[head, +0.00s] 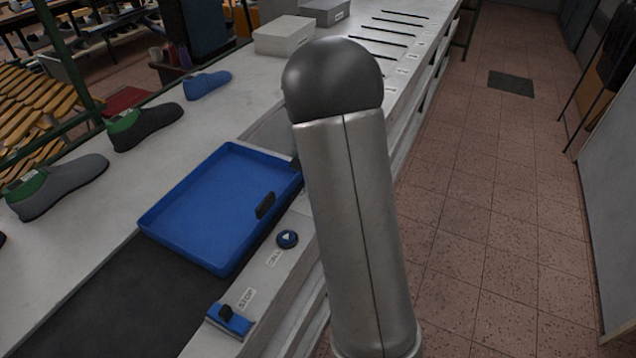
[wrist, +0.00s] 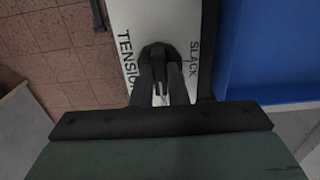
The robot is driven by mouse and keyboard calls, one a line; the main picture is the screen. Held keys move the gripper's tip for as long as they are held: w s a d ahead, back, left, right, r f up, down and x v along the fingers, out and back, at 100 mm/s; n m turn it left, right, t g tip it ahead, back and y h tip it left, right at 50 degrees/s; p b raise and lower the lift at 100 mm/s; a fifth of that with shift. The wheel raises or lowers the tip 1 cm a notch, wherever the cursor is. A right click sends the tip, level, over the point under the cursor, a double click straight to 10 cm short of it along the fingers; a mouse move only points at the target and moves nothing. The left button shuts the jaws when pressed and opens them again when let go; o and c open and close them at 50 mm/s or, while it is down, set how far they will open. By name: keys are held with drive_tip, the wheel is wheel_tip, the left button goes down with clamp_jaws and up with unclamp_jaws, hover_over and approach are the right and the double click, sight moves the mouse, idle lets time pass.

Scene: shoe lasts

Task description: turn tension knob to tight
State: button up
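In the wrist view, the black round knob (wrist: 158,50) with a raised narrow bar sits on a white panel. The panel bears the words TENSION to the left and SLACK to the right; no word for tight is readable. My gripper (wrist: 159,78) is right at the knob, with one dark finger on each side of its bar. I cannot tell whether the fingers press on the bar. The fingers and gripper body hide the near part of the panel. In the head view, my grey arm covers the area where the knob may be, and neither knob nor fingers can be made out.
A blue tray (head: 215,205) lies on the bench left of my arm. Shoe lasts, such as a dark one (head: 148,125), stand farther left. The tiled aisle (head: 490,200) is clear.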

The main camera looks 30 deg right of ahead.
drive_tip(key=o, duration=0.4)
drive_tip(key=shift+c, duration=0.2)
wheel_tip(320, 180, up, 18)
drive_tip(key=b, duration=0.1)
drive_tip(key=shift+f, duration=0.25)
